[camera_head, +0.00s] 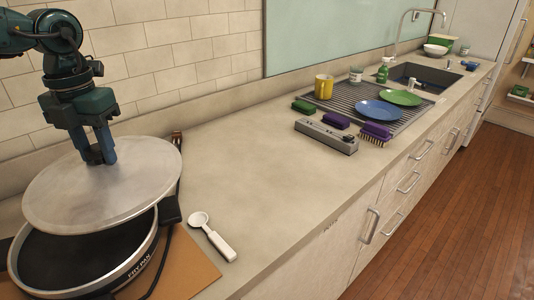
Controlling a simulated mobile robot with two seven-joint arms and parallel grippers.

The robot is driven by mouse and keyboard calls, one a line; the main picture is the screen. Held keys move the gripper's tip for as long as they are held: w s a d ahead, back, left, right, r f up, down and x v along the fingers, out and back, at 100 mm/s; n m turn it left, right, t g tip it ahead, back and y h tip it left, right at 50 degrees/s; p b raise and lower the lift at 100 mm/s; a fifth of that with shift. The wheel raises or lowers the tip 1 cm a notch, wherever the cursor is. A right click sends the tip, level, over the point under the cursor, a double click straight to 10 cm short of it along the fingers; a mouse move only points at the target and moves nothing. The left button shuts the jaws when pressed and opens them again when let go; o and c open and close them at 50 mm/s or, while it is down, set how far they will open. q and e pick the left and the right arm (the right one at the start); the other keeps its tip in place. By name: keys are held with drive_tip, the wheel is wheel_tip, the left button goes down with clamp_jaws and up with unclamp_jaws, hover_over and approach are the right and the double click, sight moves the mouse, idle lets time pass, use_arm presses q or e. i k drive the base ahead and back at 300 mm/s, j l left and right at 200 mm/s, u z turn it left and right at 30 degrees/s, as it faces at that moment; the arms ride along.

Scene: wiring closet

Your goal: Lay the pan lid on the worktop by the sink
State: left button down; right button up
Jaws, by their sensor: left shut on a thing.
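The pan lid (142,188) is a round, flat, pale metal disc at the left. My left gripper (98,158) points down over it and is shut on its knob, which the fingers mostly hide. The lid is held slightly tilted above a dark frying pan (85,250) and covers the pan's far part. The worktop (240,165) is beige and runs from the pan towards the sink (425,76) at the far right. My right gripper is not in view.
A white spoon (213,238) and a brown board (195,262) lie beside the pan. A grey power strip (326,136), brushes and sponges lie before the drying rack (350,101), which bears a blue plate (378,110), a green plate (400,97) and a yellow mug (323,87). The middle worktop is clear.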

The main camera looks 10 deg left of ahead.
sight(256, 166)
drive_tip(key=i+l, duration=0.95)
drive_tip(key=l, duration=0.2)
